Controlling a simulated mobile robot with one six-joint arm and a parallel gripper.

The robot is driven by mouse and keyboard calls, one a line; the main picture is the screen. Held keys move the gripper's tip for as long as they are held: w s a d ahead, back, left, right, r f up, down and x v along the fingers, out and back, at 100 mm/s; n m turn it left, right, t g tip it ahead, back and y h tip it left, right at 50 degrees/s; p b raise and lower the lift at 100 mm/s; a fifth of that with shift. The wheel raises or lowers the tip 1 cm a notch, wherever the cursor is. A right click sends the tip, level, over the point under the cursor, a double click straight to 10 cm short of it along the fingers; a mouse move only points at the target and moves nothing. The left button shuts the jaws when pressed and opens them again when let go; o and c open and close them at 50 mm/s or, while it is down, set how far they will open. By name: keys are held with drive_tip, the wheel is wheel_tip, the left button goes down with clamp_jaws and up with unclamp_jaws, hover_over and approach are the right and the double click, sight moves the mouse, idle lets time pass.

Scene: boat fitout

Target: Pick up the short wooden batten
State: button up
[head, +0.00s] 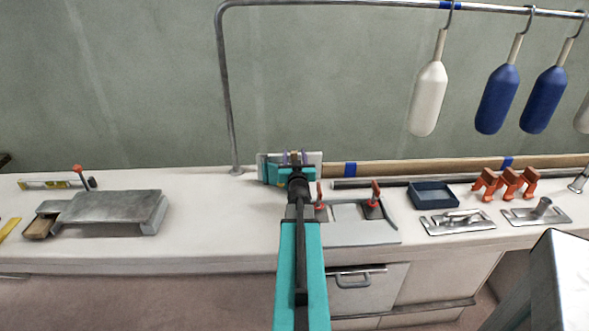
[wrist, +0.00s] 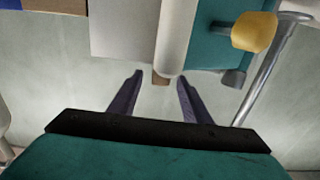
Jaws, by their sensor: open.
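My gripper (head: 293,158) is in the middle of the head view, in front of a pale block with teal parts at the back of the bench. In the wrist view my gripper (wrist: 160,78) is open, with two dark fingers apart. A small brown wooden end, seemingly the short batten (wrist: 161,79), shows between the fingertips and partly behind a pale rounded bar. The fingers do not appear to touch it. In the head view a brown piece (head: 294,156) shows at the gripper; most of it is hidden.
A teal part with a yellow knob (wrist: 253,32) and a metal rod (wrist: 268,75) stand close on the right in the wrist view. A grey metal bench piece (head: 115,208) is at left, with another brown wooden piece (head: 40,228) at its end. A blue tray (head: 433,194) is at right.

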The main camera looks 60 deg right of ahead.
drive_tip(key=shift+p+x, duration=0.5)
drive_tip(key=shift+x, duration=2.35)
clamp_jaws()
